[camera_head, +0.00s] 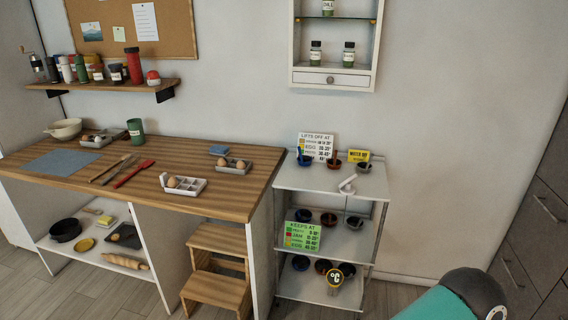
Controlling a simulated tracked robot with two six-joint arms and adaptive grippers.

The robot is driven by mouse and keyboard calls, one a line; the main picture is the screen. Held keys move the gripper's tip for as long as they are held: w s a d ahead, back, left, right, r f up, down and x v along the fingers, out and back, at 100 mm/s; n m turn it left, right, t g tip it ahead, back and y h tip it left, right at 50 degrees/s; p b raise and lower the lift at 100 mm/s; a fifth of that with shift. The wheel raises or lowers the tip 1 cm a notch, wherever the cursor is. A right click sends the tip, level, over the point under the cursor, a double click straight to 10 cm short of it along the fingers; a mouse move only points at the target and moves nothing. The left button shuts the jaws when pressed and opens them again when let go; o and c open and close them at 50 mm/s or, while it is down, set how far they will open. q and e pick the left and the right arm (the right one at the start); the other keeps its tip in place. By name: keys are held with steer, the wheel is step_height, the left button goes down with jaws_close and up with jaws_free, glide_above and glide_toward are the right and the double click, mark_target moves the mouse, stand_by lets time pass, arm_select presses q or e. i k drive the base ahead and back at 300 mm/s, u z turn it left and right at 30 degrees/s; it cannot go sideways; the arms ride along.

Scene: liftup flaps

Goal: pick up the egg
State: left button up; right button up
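Several brown eggs lie on the wooden counter (135,196). One egg (172,182) sits at the left end of a white compartment tray (196,187) near the counter's front edge. Eggs (240,165) also sit in a grey tray (250,168) behind it, and more eggs (98,140) sit in another tray at the back left. Which egg is meant cannot be told. Neither of my grippers shows; only a teal and dark part of my arm is at the lower right, well away from the eggs.
A red spatula (133,174), other utensils and a blue-grey mat (60,163) lie on the counter. A green canister (135,132) stands behind. A wooden step stool (217,270) is below. A white shelf cart (330,180) with small bowls and signs stands right of the counter.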

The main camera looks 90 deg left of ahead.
mark_target(221, 162)
steer(key=z, duration=0.95)
steer(key=i, duration=0.15)
steer(key=u, duration=2.8)
steer(key=i, duration=0.3)
steer(key=u, duration=1.8)
steer(key=k, duration=0.6)
steer(key=u, duration=0.35)
steer(key=i, duration=1.85)
steer(key=z, duration=0.45)
